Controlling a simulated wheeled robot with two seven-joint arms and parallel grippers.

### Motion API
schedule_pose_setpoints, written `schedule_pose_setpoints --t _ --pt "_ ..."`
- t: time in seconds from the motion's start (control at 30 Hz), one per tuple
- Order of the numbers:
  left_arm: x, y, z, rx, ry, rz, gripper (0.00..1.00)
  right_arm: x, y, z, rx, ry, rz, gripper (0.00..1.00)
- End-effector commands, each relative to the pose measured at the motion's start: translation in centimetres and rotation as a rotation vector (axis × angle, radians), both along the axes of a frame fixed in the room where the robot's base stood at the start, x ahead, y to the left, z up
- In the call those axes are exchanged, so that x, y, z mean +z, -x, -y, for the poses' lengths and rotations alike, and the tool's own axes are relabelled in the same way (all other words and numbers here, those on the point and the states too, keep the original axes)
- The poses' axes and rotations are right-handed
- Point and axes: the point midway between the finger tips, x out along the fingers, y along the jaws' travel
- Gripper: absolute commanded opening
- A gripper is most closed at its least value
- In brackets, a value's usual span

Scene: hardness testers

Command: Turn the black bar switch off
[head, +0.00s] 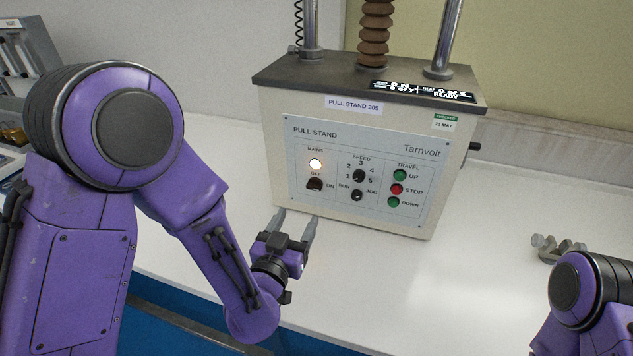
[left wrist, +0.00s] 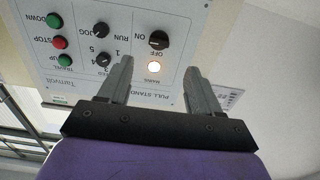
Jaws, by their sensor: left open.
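The black bar switch (head: 315,184) is on the pull stand's front panel, below a lit MAINS lamp (head: 316,164). OFF is printed above it and ON to its right. The switch also shows in the left wrist view (left wrist: 160,40), where the panel appears upside down. Its bar seems to lie towards ON, but the exact angle is hard to tell. My left gripper (head: 296,217) is open and empty, in front of and below the switch, apart from it. In the left wrist view its fingers (left wrist: 160,66) straddle the line to the lamp and switch. My right gripper is not in view.
The panel (head: 330,208) also has a speed knob (head: 359,175), a RUN/JOG knob (head: 357,195) and green and red buttons (head: 397,189) to the right. The white bench (head: 400,290) is clear in front. A grey metal piece (head: 545,246) shows near my right arm.

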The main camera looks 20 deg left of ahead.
Motion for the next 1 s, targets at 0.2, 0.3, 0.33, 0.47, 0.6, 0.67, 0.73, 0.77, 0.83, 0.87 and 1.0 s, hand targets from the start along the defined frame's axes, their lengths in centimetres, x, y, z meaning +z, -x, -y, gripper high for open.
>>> schedule_pose_setpoints --t 0.2,0.3,0.33,0.47,0.6,0.67,0.73,0.77,0.83,0.87,1.0 --pt "0.3 -4.4 0.5 -0.005 0.004 0.001 0.64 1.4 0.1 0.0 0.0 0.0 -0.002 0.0" --pt "0.3 -6.7 0.7 -0.008 0.004 0.0 0.64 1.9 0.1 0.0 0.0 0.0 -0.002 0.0" --pt "0.3 -7.3 0.7 -0.008 0.004 0.001 0.64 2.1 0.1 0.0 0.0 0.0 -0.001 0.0" --pt "0.1 -9.3 0.8 -0.009 0.003 0.0 0.64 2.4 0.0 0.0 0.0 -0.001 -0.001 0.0" --pt "0.0 -10.2 0.8 -0.009 0.002 0.0 0.64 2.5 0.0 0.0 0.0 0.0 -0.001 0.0" --pt "0.0 -10.3 0.8 -0.009 0.001 0.0 0.64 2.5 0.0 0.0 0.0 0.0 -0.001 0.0" --pt "-0.1 -10.3 0.8 -0.01 0.001 -0.001 0.64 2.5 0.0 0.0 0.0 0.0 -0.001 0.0" --pt "-0.1 -10.3 0.8 -0.01 0.001 0.0 0.64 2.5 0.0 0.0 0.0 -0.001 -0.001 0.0" --pt "-0.1 -10.3 0.8 -0.009 0.001 0.0 0.64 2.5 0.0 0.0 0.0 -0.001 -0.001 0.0" --pt "-0.1 -10.3 0.8 -0.009 0.001 0.0 0.54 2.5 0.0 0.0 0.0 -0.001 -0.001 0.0" --pt "0.0 -10.3 0.8 -0.009 0.001 0.0 0.09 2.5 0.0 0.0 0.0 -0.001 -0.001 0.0"
